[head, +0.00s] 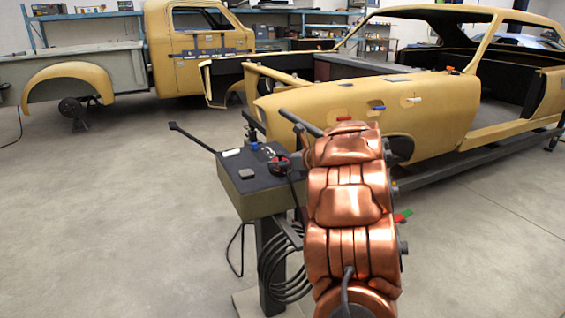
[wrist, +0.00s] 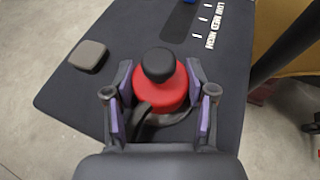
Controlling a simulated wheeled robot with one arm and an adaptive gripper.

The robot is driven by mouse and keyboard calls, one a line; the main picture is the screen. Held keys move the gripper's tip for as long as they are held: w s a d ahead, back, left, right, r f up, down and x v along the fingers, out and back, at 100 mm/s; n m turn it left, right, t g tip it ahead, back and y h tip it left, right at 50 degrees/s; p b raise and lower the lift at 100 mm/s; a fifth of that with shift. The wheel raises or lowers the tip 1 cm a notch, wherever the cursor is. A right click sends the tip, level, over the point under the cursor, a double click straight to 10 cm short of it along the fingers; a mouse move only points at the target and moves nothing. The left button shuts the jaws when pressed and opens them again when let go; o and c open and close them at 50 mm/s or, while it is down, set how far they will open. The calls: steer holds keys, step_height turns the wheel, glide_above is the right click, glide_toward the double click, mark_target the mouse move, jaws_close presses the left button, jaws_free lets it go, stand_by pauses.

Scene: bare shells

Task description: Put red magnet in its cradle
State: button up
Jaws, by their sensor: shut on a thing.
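A round red body with a black knob on top, which I take as the red magnet (wrist: 161,92), is between my purple-padded fingers in the wrist view. My gripper (wrist: 160,105) is shut on it, one finger on each side. A dark curved piece (wrist: 143,116) shows at its lower left. A dark rounded edge, perhaps the cradle, shows just below it; I cannot tell whether the magnet is seated in it or above it. In the head view the gripper (head: 279,165) is small, over the dark-topped stand (head: 232,172).
A grey block (wrist: 88,56) lies on the dark top, left of the gripper. White lettering (wrist: 215,25) and a blue item (wrist: 190,2) are farther back. A tan car shell (head: 440,120) stands close behind the stand, with a small red piece (head: 344,118) on it.

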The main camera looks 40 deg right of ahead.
steer(key=shift+f, duration=0.15)
steer(key=o, duration=1.4)
steer(key=shift+r, duration=0.25)
steer(key=b+v, duration=0.1)
steer(key=v, duration=1.1)
